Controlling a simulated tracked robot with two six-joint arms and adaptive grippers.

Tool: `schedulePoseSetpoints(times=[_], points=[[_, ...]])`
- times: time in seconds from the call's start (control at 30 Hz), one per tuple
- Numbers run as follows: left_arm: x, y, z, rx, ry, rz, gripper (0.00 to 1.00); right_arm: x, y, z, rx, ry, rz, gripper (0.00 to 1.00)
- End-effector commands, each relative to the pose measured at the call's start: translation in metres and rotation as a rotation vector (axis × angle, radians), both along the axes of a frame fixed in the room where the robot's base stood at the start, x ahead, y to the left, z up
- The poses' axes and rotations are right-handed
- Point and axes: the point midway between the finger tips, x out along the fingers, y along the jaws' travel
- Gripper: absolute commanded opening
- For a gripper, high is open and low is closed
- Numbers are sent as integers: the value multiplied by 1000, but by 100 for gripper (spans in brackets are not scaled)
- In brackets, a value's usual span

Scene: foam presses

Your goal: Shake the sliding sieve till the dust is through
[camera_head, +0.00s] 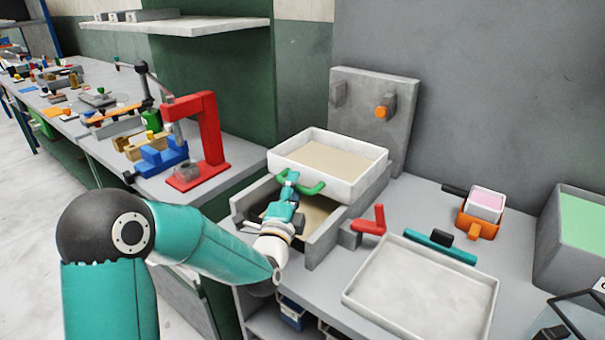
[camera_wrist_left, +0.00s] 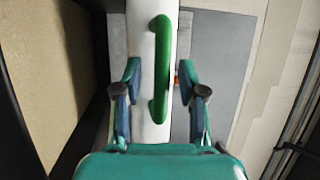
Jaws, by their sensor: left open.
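The sieve (camera_head: 345,187) is a white, shallow box with a layer of beige dust in it. It sits level at the back of a grey railed frame (camera_head: 325,240). A green handle (camera_head: 310,188) is on its near wall; the handle also shows in the left wrist view (camera_wrist_left: 165,62). More beige material lies in the frame below the sieve. My left gripper (camera_head: 290,180) is at the handle, open. In the left wrist view its fingers (camera_wrist_left: 160,75) stand on either side of the handle, with gaps to both. My right gripper is not in view.
A red lever (camera_head: 370,222) stands just right of the frame. A white tray (camera_head: 365,308) lies at the front right. A red press (camera_head: 209,130) stands to the left. A grey upright panel (camera_head: 365,110) is behind the sieve, and an orange holder (camera_head: 465,222) is further right.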

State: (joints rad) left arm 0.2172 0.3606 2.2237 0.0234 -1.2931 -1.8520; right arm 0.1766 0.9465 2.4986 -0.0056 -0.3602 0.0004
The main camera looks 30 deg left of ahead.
Motion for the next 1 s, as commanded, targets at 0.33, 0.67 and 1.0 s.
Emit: schedulePoseSetpoints(times=[0.33, 0.67, 1.0], points=[[2, 4, 1, 0, 0, 3, 41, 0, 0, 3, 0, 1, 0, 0], [2, 4, 0, 0, 1, 3, 0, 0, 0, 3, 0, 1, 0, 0], [2, 3, -1, -1, 4, 2, 0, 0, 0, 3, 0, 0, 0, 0]])
